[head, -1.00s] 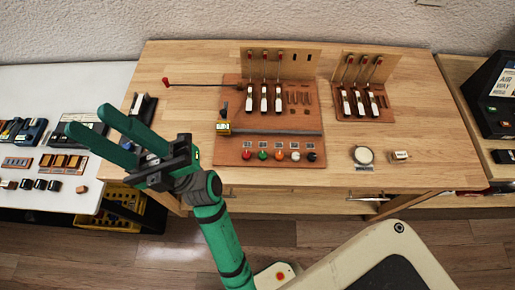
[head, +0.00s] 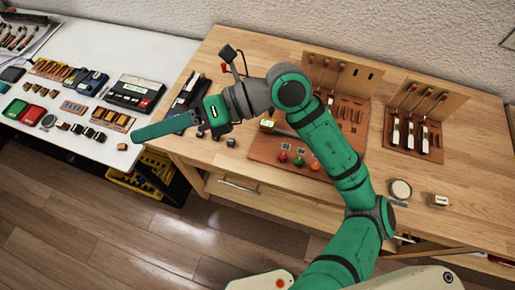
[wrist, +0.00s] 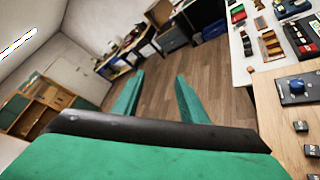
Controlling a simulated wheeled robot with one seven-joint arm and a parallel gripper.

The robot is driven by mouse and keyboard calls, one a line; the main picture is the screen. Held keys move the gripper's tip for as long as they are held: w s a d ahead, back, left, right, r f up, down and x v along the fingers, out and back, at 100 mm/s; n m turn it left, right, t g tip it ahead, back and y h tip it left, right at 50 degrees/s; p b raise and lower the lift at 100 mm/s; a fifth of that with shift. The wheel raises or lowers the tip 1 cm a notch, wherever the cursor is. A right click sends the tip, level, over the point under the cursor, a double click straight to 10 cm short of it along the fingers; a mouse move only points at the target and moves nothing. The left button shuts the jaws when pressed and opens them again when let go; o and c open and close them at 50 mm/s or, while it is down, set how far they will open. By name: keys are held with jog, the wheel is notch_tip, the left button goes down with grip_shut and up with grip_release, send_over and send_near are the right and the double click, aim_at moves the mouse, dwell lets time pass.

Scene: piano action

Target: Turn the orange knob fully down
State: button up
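The orange knob (head: 314,166) is at the front of the brown action board (head: 265,150) on the wooden table, right of a red knob (head: 283,157) and a green knob (head: 299,162). My arm passes just right of it and hides the knobs beyond. The orange knob's turn setting is too small to tell. My gripper (head: 142,137) is left of the board, pointing left past the table's left edge, well apart from the knob. In the wrist view its two green fingers (wrist: 155,88) stand apart with nothing between them. The orange knob is not in the wrist view.
Upright hammer models (head: 408,130) stand on a second board at the right. A round white dial (head: 400,190) and a small block (head: 438,200) are near the front edge. A white table (head: 105,155) with several small parts is at the left.

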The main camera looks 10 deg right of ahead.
jog(key=w+d+f+m+t+h, duration=0.1)
jog(key=w+d+f+m+h, duration=0.1)
jog(key=d+f+h, duration=0.5)
jog(key=m+g+h, duration=0.1)
jog(key=m+h, duration=0.3)
jog(key=h, duration=0.4)
send_over(316, 165)
notch_tip(316, 165, down, 8)
notch_tip(316, 165, down, 11)
jog(key=shift+a+r, duration=0.1)
grip_shut()
